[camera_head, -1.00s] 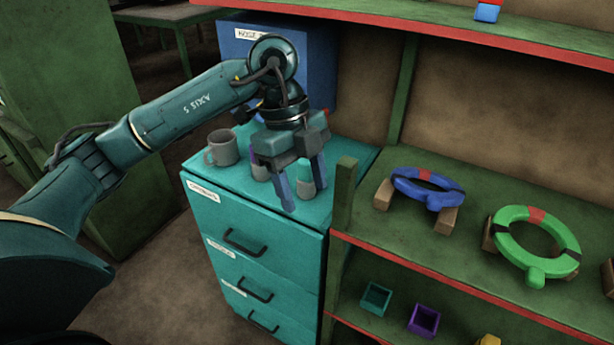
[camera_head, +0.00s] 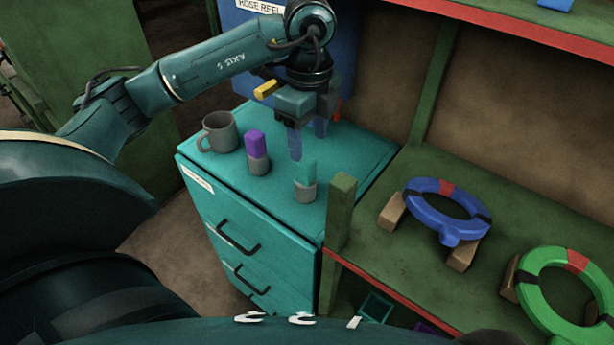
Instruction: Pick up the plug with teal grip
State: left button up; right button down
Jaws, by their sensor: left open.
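The plug with teal grip (camera_head: 306,175) stands upright on the teal cabinet top (camera_head: 345,165), near its front right part. Its lower part is a grey cylinder. My left gripper (camera_head: 308,147) is open and empty, its two blue-grey fingers pointing down. In the picture it is just above and behind the teal-grip plug, apparently not around it. A similar plug with a purple grip (camera_head: 256,143) stands to the left. My right gripper is not in view.
A grey mug (camera_head: 219,132) stands at the left of the cabinet top. A blue hose reel box (camera_head: 236,50) is behind. A green shelf post (camera_head: 341,210) rises close to the right, beside a shelf holding a blue ring (camera_head: 425,205) and a green ring (camera_head: 535,300).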

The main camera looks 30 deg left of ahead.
aim_at(305, 161)
pick_arm(q)
notch_tip(305, 161, down, 2)
jog(key=shift+f, duration=0.1)
jog(key=f, duration=0.1)
jog(key=f+p, duration=0.1)
jog(key=f, duration=0.2)
jog(key=shift+a+f, duration=0.35)
jog(key=shift+a, duration=0.05)
jog(key=shift+f, duration=0.4)
jog(key=c, duration=1.2)
